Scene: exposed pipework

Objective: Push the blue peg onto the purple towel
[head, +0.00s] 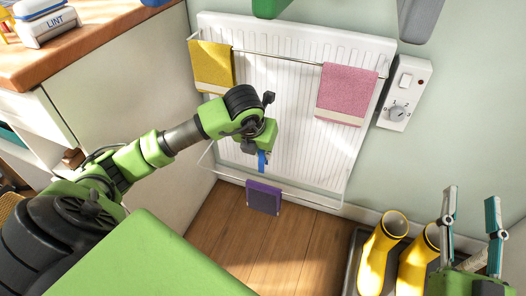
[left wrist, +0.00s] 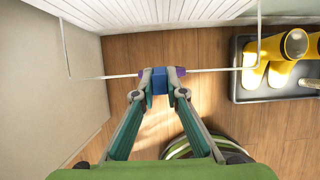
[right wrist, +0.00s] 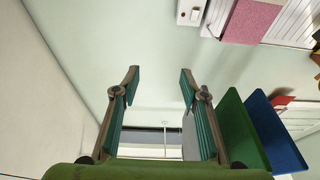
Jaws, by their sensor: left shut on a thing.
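The blue peg (head: 262,161) is in my left gripper (head: 261,152), just above the purple towel in the head view. In the left wrist view the fingers of my left gripper (left wrist: 160,93) are shut on the blue peg (left wrist: 160,81). The purple towel (head: 263,198) hangs over the lower rail of the white radiator (head: 290,150). It also shows in the left wrist view (left wrist: 180,72), mostly hidden behind the peg and fingertips. I cannot tell whether the peg touches the towel. My right gripper (head: 472,222) is open and empty at the right, as the right wrist view (right wrist: 159,82) also shows.
A yellow towel (head: 212,66) and a pink towel (head: 346,93) hang on the upper rail (head: 280,59). A control box (head: 404,93) is on the wall at right. Yellow boots (head: 380,250) stand on a dark tray below. A wooden counter (head: 85,40) is at left.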

